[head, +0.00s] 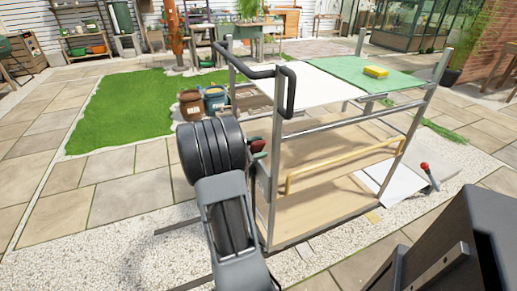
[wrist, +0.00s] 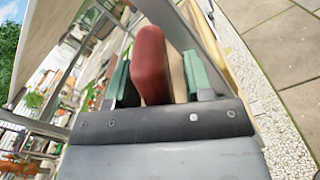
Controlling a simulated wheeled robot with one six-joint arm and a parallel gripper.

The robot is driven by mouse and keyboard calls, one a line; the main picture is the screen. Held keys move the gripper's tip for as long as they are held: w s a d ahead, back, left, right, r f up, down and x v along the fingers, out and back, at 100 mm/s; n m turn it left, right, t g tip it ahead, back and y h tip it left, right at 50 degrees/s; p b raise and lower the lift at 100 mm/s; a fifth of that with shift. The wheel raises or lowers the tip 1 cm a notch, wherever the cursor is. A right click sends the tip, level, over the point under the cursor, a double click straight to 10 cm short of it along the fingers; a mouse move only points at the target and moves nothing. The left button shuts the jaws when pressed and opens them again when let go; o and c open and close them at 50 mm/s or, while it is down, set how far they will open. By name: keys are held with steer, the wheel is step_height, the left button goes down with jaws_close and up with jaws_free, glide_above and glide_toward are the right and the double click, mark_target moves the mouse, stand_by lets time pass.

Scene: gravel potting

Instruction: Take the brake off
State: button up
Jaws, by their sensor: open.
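My gripper (head: 259,154) is beside that post, mostly hidden behind my arm in the head view. In the wrist view, the dark red grip (wrist: 153,64) stands between the green fingertips of my gripper (wrist: 160,80). The jaws are open around it; I cannot tell whether either finger touches it. The lower end of the grip is hidden by the gripper body.
A yellow block (head: 376,71) lies on the green mat (head: 405,78) on the trolley top. A red-knobbed lever (head: 425,167) rises by a pale plate (head: 398,185) at right. Two pots (head: 191,104) stand behind the trolley. Open paving and lawn (head: 140,105) lie left.

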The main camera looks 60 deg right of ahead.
steer(key=shift+c, duration=0.2)
jaws_close()
stand_by(0.3)
